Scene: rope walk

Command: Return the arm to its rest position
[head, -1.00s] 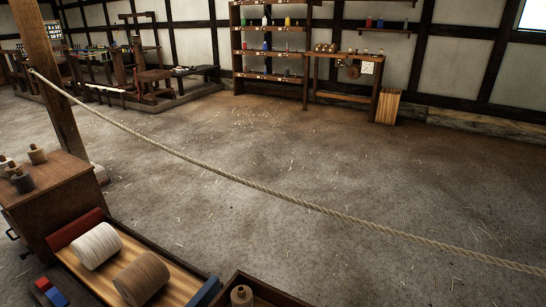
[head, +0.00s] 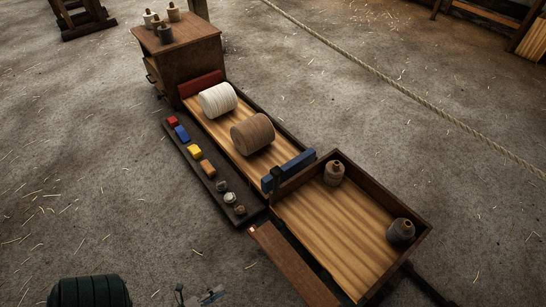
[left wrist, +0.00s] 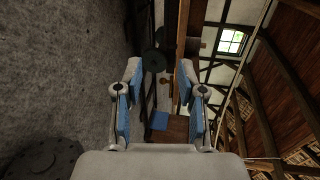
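In the left wrist view my left gripper (left wrist: 161,84) is open, with its two blue-padded fingers apart and nothing between them. In the head view a small part of my left gripper (head: 203,296) shows at the bottom edge, over bare floor, apart from the bench and its trays. The rest of that arm is mostly cut off by the frame. My right gripper is in neither view.
A low bench (head: 215,128) holds a white spool (head: 217,99) and a brown spool (head: 253,133). A tray (head: 320,225) holds two bottle-shaped pieces. A wooden cabinet (head: 180,62) stands behind. A rope (head: 400,90) crosses above the floor. Floor at left is clear.

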